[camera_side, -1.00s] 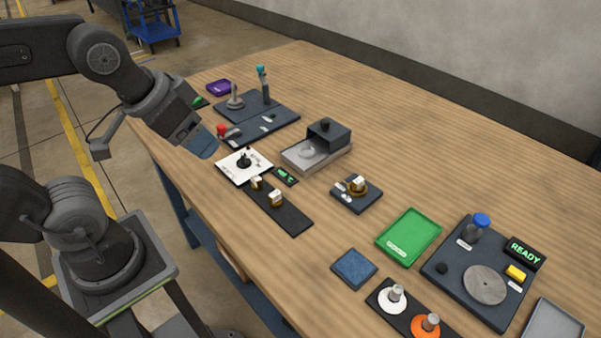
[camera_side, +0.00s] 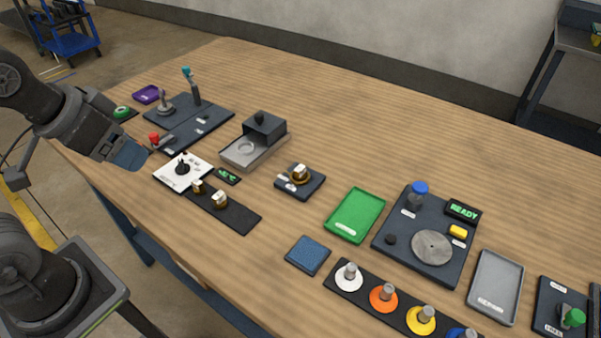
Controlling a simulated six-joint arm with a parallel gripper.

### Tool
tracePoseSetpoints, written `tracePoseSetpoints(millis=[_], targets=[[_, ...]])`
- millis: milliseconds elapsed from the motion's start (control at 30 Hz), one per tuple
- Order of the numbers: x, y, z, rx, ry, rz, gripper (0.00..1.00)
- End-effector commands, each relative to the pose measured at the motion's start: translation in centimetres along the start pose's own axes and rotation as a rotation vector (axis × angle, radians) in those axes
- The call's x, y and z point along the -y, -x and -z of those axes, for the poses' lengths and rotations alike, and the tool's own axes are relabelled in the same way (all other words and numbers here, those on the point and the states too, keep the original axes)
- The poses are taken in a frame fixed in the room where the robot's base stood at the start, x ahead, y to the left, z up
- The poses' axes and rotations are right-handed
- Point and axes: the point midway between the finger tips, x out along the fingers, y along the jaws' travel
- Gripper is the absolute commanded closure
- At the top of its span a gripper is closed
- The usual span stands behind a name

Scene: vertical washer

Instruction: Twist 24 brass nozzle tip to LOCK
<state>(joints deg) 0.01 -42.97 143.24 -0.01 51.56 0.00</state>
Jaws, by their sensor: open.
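A brass nozzle tip (camera_side: 300,173) with a white top sits on a small dark plate (camera_side: 314,187) with white labels, near the middle of the table. The label text is too small to read. Two more brass tips with white tops, one (camera_side: 197,187) and another (camera_side: 220,199), stand on a black strip (camera_side: 240,218) to its left. My gripper (camera_side: 134,158) is open and hangs over the left edge of the table, left of the white card. It is clear of all the brass tips, and no object shows in it.
A white card (camera_side: 166,178) with a black knob lies nearest my gripper. A grey tray with a dark box (camera_side: 265,133) stands behind the strip. A green tray (camera_side: 355,215), a blue pad (camera_side: 308,255) and a READY panel (camera_side: 463,211) are to the right. Bare wood surrounds the small plate.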

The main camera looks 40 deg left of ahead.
Motion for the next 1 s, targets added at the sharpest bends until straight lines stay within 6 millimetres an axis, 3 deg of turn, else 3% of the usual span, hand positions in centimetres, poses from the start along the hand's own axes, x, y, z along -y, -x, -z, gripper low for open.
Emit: tracePoseSetpoints(millis=[433,600,767,1000], targets=[[0.0,0.0,0.0,0.000,0.000,0.000,0.32],[-0.1,0.1,0.7,0.010,-0.029,-0.002,0.40],[-0.7,-0.1,4.3,0.067,-0.196,-0.018,0.40],[-2.7,-2.8,12.2,0.184,-0.596,-0.083,0.40]])
